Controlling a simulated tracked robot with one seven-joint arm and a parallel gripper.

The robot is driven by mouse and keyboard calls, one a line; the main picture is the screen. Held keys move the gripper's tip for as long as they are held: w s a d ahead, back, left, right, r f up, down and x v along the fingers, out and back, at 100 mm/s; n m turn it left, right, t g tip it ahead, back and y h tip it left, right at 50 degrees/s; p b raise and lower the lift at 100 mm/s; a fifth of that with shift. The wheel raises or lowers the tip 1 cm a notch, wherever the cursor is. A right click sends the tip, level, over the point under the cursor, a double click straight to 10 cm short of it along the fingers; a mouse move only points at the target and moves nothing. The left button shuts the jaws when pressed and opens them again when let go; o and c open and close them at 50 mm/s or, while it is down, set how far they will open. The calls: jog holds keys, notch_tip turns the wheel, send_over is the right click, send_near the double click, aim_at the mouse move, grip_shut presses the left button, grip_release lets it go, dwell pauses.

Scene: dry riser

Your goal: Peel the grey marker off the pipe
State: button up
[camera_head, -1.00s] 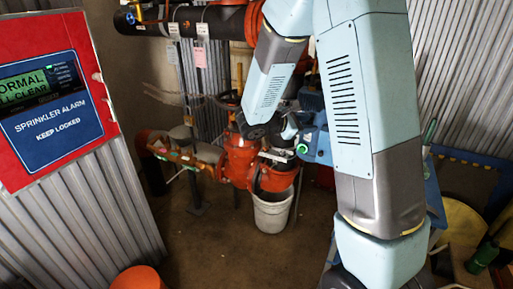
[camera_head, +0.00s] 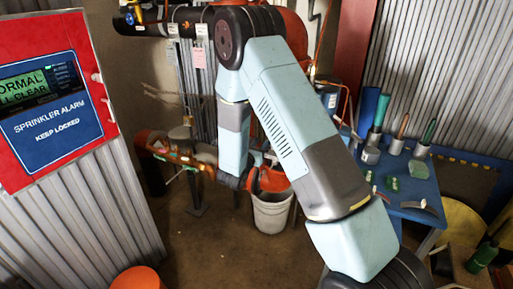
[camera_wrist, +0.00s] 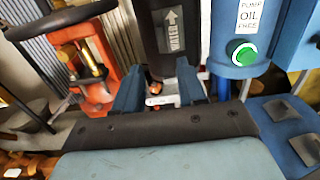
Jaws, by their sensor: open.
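In the wrist view, a grey marker (camera_wrist: 172,30) with a white upward arrow and lettering that looks like RETURN sits on an upright dark pipe (camera_wrist: 149,45). My gripper (camera_wrist: 160,78) is open, its two blue fingers apart below the marker in the picture. The pipe's lower part shows between the fingers; I cannot tell whether they touch it. A small white piece lies low between the fingers. In the head view my arm bends down toward the red pipework, and I cannot make out the gripper or marker there.
A blue pump (camera_wrist: 240,45) with a green button stands right of the pipe. Red valve work (camera_wrist: 85,75) with a dark handwheel is at left. A white bucket (camera_head: 271,212) stands on the floor. A blue bench (camera_head: 405,185) holds tools. A red alarm panel (camera_head: 52,105) is at left.

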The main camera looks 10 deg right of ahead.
jog(key=x, duration=1.2)
jog(key=shift+c, duration=0.2)
grip_shut()
jog(key=shift+s+a, duration=0.4)
dwell(0.7)
jog(key=v, duration=0.7)
jog(key=shift+s, duration=0.35)
dwell(0.4)
